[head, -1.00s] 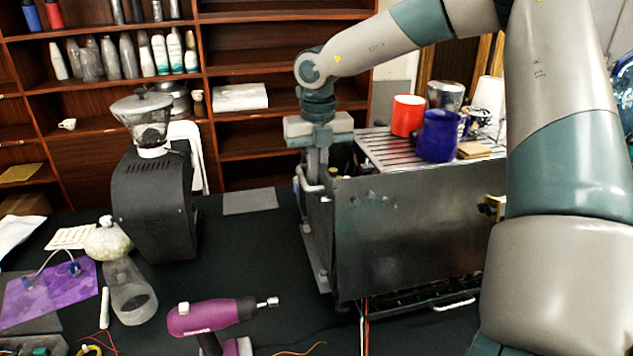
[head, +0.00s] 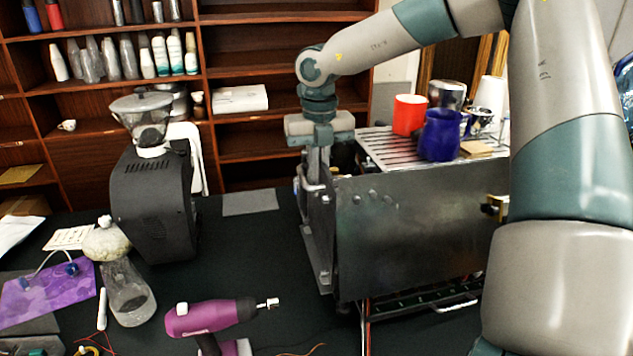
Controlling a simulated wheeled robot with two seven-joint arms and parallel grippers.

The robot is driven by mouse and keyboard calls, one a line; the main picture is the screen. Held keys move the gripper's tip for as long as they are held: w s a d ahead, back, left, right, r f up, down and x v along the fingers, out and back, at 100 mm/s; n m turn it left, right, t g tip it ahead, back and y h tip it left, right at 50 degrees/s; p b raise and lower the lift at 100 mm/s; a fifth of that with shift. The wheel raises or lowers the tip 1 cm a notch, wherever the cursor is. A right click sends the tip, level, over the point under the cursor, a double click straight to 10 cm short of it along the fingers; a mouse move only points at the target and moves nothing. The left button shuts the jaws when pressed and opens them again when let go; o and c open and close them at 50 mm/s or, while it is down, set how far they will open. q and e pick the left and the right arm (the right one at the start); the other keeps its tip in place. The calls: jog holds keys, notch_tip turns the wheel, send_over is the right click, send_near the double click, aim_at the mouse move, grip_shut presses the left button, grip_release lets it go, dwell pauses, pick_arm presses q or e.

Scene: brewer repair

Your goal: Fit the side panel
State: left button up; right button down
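The brewer (head: 420,235) stands on the dark table, its large grey metal face toward me. The side panel (head: 318,255), a narrow grey plate with a pale handle, stands upright along the brewer's left side. My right gripper (head: 318,178) points down at the top of this panel, its fingers close together around the handle area. It looks shut on the panel, though the fingertips are partly hidden. I cannot tell whether the panel sits flush with the brewer. My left gripper is out of view.
Red (head: 409,114) and blue (head: 439,135) cups stand on the brewer's slatted top. A black grinder (head: 155,200), a purple power driver (head: 215,316) and a clear bottle (head: 128,292) stand left of it. My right arm covers the right side.

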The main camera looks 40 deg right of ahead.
jog(key=shift+s+d+f, duration=0.1)
jog(key=shift+s+f, duration=0.1)
jog(key=c, duration=1.9)
grip_release()
jog(key=shift+s+d+r, duration=0.1)
jog(key=shift+s+d, duration=0.05)
jog(key=shift+r, duration=0.15)
jog(key=shift+w, duration=0.2)
